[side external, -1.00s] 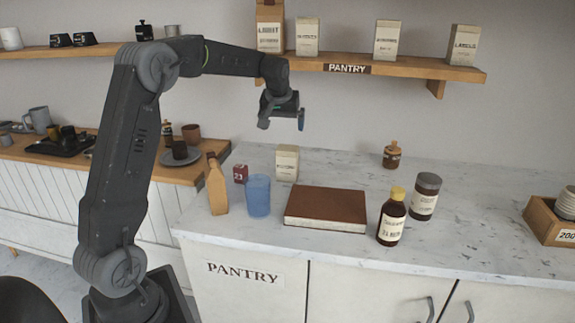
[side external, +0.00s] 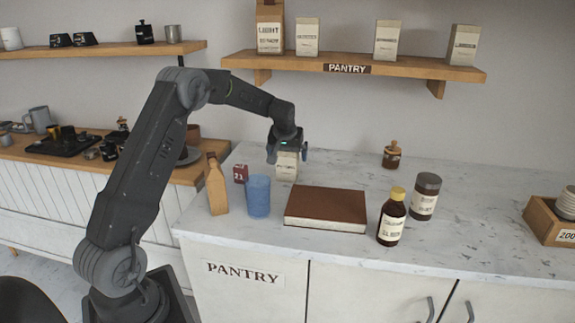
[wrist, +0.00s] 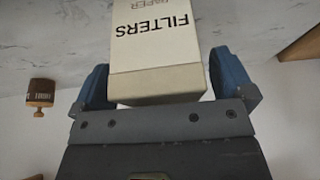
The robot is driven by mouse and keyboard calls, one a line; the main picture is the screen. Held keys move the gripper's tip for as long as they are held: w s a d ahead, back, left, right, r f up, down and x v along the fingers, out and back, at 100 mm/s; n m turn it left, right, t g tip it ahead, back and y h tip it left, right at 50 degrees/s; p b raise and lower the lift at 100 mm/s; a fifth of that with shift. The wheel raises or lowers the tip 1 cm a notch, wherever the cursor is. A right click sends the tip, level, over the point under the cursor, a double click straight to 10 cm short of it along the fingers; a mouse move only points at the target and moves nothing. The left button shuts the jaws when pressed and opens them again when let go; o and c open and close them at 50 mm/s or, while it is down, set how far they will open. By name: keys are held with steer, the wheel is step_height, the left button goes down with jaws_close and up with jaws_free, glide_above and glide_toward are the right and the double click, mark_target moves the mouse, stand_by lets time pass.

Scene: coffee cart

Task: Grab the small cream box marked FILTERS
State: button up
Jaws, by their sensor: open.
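The small cream box (side external: 287,171) stands upright on the white marble counter, behind the blue cup. In the wrist view the cream box (wrist: 158,55) shows the word FILTERS upside down. My gripper (side external: 287,158) is over the top of the box, pointing down. In the wrist view my gripper (wrist: 166,80) is open, with one blue-grey finger on each side of the box. Small gaps show beside the box near the fingers. The upper part of the box is partly hidden by my gripper in the side view.
A blue cup (side external: 258,197), a wooden bottle (side external: 217,187) and a small red box (side external: 240,173) stand close by on the left. A brown book (side external: 325,208) lies in front right. The pantry shelf (side external: 350,68) is above and behind.

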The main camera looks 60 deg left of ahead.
steer(key=shift+w+a+f, duration=0.1)
steer(key=shift+f, duration=0.2)
steer(key=shift+c, duration=0.3)
steer(key=c, duration=1)
steer(key=shift+r, duration=0.15)
